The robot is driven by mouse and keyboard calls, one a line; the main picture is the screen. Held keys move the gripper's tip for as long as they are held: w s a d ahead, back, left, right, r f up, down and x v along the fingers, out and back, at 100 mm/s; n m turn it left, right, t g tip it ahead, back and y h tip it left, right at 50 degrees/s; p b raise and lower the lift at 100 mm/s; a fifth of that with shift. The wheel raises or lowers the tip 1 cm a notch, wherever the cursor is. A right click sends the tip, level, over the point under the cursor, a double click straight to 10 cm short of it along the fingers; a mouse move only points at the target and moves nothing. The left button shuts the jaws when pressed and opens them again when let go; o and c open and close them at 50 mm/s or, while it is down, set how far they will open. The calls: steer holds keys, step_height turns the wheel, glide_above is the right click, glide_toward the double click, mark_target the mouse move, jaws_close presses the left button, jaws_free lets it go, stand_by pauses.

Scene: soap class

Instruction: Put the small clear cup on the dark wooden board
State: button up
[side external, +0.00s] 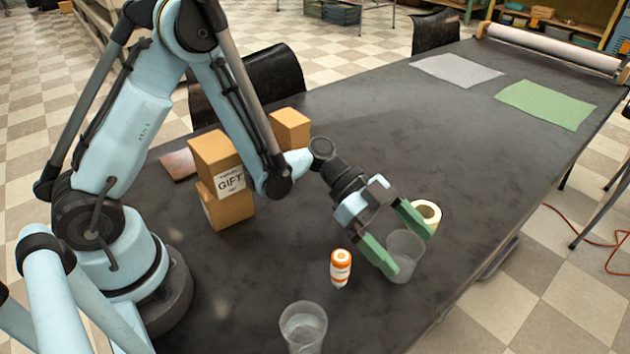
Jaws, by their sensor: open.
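A clear cup (405,254) stands on the dark table between the two green fingers of my gripper (410,255). My gripper is open around this cup; I cannot tell whether either finger touches it. A second clear cup (303,328) stands at the front edge of the picture, its base partly cut off. It looks a little larger, but it is also nearer the camera. A flat brown piece (179,165), which looks like the dark wooden board, lies on the table at left, partly hidden by the boxes and my arm.
A white and orange bottle (340,268) stands left of my gripper. A tape roll (427,214) sits just behind the fingers. Stacked gift boxes (217,155) and another box (290,129) stand near the board. Grey (456,70) and green sheets (545,104) lie far back; the table's middle is clear.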

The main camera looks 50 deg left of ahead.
steer(key=v, duration=0.2)
steer(key=shift+a+r, duration=0.15)
steer(key=shift+a, duration=0.1)
steer(key=shift+w+a+r+n+t+y, duration=0.25)
steer(key=shift+a+r+n+y, duration=0.3)
steer(key=shift+n, duration=0.35)
steer(key=s+a+r+n+t+y, duration=0.1)
steer(key=a+r+n+t+y, duration=0.1)
steer(key=a+r+n+y, duration=0.2)
steer(key=a+n+y, duration=0.2)
steer(key=a+n, duration=0.1)
steer(key=shift+s+a+n+t, duration=0.25)
steer(key=shift+s+n+t, duration=0.05)
steer(key=shift+s+t, duration=0.05)
steer(key=s+a+r+n+t+y, duration=0.1)
steer(key=s+a+n+y, duration=0.1)
steer(key=a, duration=0.1)
steer(key=s+a+r+n+y, duration=0.1)
steer(key=a+n+y, duration=0.1)
steer(key=a+n, duration=0.1)
steer(key=s+a+r+n+t+y, duration=0.1)
steer(key=s+a+n+y, duration=0.1)
steer(key=a, duration=0.2)
steer(key=shift+s+a+r+t, duration=0.2)
steer(key=shift+s+t, duration=0.1)
steer(key=shift+d, duration=0.1)
